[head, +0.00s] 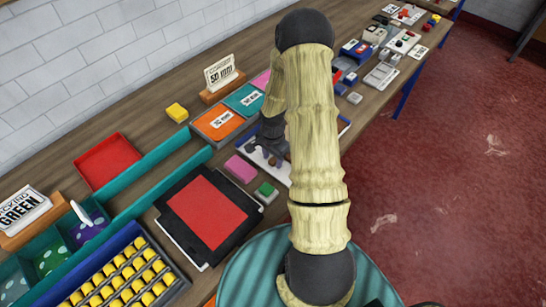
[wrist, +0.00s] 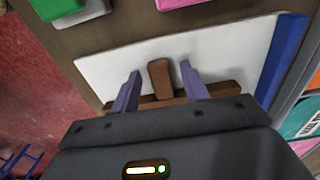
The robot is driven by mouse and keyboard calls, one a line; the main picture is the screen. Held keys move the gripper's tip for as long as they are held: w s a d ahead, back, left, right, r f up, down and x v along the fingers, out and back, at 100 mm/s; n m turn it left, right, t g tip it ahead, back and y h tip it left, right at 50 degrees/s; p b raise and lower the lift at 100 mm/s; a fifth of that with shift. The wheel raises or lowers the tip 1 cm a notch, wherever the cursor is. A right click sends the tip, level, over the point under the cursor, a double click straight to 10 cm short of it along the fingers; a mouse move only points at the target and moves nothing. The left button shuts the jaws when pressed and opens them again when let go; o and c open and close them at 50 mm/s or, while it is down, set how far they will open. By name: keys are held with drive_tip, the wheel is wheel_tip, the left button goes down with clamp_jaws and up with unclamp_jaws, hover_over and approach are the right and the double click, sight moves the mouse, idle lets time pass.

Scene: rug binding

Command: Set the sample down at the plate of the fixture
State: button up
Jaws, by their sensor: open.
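The fixture has a white plate (wrist: 110,65) with a blue strip (wrist: 285,62) along one edge and a brown bar (wrist: 228,92) across it. A small brown block (wrist: 159,75), which looks like the sample, stands at the plate by the bar. My gripper (wrist: 160,67) is open, with its two purple fingers on either side of the block and a gap showing at each side. I cannot tell whether the block rests fully on the plate. In the head view my arm hides most of the fixture; a part of the white plate (head: 281,173) shows beside it.
A pink block (head: 240,168) and a green block (head: 265,191) lie close to the plate. A red and black panel (head: 208,212) is to the left. Orange and teal labelled trays (head: 217,121) and a sign (head: 220,72) stand behind. A crowded tray of yellow pieces (head: 120,280) is at front left.

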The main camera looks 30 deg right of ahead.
wheel_tip(320, 180, up, 12)
drive_tip(key=b, duration=0.2)
idle(0.5)
drive_tip(key=shift+r, duration=0.1)
idle(0.3)
drive_tip(key=s+a+r+n+t, duration=0.2)
drive_tip(key=s+a+r+n, duration=0.6)
drive_tip(key=s+a+n, duration=0.4)
drive_tip(key=shift+s+a+r+n+t, duration=0.3)
drive_tip(key=shift+a+n, duration=0.4)
drive_tip(key=shift+n, duration=0.3)
drive_tip(key=shift+w, duration=0.1)
